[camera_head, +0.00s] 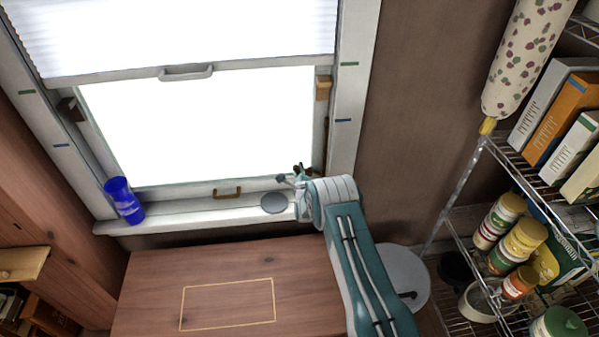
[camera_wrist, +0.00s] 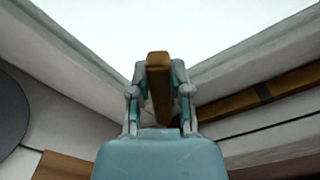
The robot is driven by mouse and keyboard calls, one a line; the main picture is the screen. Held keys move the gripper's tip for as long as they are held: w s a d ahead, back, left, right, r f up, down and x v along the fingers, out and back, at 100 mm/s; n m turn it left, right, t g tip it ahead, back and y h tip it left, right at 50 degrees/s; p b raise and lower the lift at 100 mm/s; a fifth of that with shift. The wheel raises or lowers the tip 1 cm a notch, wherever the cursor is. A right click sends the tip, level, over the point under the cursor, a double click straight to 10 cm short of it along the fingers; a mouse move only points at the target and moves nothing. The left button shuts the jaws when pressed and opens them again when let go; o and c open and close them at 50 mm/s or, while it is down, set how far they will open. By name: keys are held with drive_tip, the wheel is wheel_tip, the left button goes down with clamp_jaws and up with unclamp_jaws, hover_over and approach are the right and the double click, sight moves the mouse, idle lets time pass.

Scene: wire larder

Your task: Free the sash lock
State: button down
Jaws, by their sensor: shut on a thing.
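The window (camera_head: 200,125) has a bright pane, and its lower rail has a brown pull handle (camera_head: 227,193). My gripper (camera_head: 303,172) is at the lower right corner of the window, just above the sill. In the wrist view my gripper (camera_wrist: 160,72) is shut on an upright golden-brown lever (camera_wrist: 158,88), seemingly the sash lock, with one finger on each side. Its base is hidden behind the fingers and palm. In the head view my arm and gripper hide most of it. An orange-brown block (camera_head: 323,88) sits higher on the right frame, and a dark brown block (camera_head: 70,108) on the left.
A blue cup (camera_head: 124,200) stands at the sill's left end. A grey disc (camera_head: 274,202) lies on the sill left of my gripper. A wooden table (camera_head: 150,285) with an outlined rectangle is below. Wire shelves (camera_head: 465,190) with jars and boxes stand at right.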

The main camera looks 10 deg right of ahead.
sight(305, 158)
drive_tip(key=shift+d+r+m, duration=0.15)
drive_tip(key=shift+m, duration=0.75)
drive_tip(key=m, duration=0.1)
drive_tip(key=d+m, duration=0.1)
drive_tip(key=shift+s+d+r+m, duration=0.1)
drive_tip(key=shift+d+r+m, duration=0.1)
drive_tip(key=shift+r+m, duration=0.15)
drive_tip(key=shift+d+r+m, duration=0.1)
drive_tip(key=shift+d+m, duration=0.1)
drive_tip(key=shift+m, duration=0.45)
drive_tip(key=shift+d+r+m, duration=0.1)
drive_tip(key=shift+d+m, duration=0.1)
drive_tip(key=shift+m, duration=0.4)
drive_tip(key=shift+d, duration=0.1)
drive_tip(key=c, duration=0.6)
unclamp_jaws()
drive_tip(key=shift+o, duration=0.2)
drive_tip(key=shift+r, duration=0.1)
